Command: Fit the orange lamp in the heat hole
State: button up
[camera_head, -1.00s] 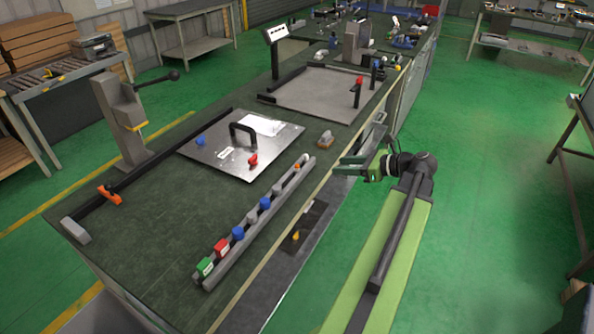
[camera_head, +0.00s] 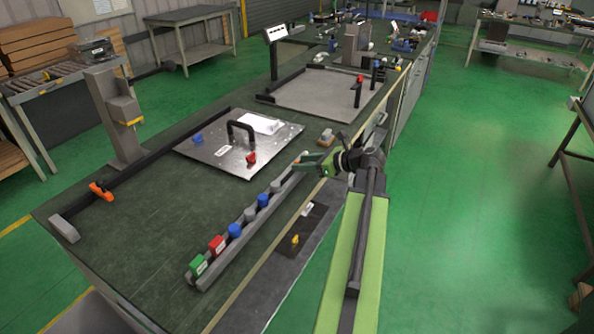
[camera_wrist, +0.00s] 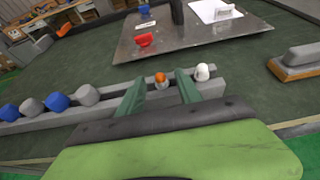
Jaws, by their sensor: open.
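The orange lamp (camera_wrist: 160,77) is a small rounded orange piece standing in the grey rail (camera_wrist: 212,86) in the wrist view. My gripper (camera_wrist: 159,82) is open, one finger on each side of the lamp in that picture; no contact shows. In the head view my gripper (camera_head: 303,160) is at the far end of the rail (camera_head: 210,273), and the lamp is hidden there. A metal plate (camera_head: 215,150) with a black handle, a blue knob and a red knob lies beyond the rail. I cannot tell which opening is the heat hole.
A white lamp (camera_wrist: 203,72) stands close to the right finger. Several blue and grey knobs, a red block (camera_head: 217,245) and a green block (camera_head: 198,264) line the rail. A grey-and-brown block (camera_head: 326,137) lies nearby. The dark bench top (camera_head: 130,220) is clear left of the rail.

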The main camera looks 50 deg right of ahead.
jog(key=shift+w+f, duration=0.2)
jog(key=shift+w, duration=0.2)
jog(key=shift+s, duration=0.1)
grip_shut()
jog(key=shift+r, duration=0.2)
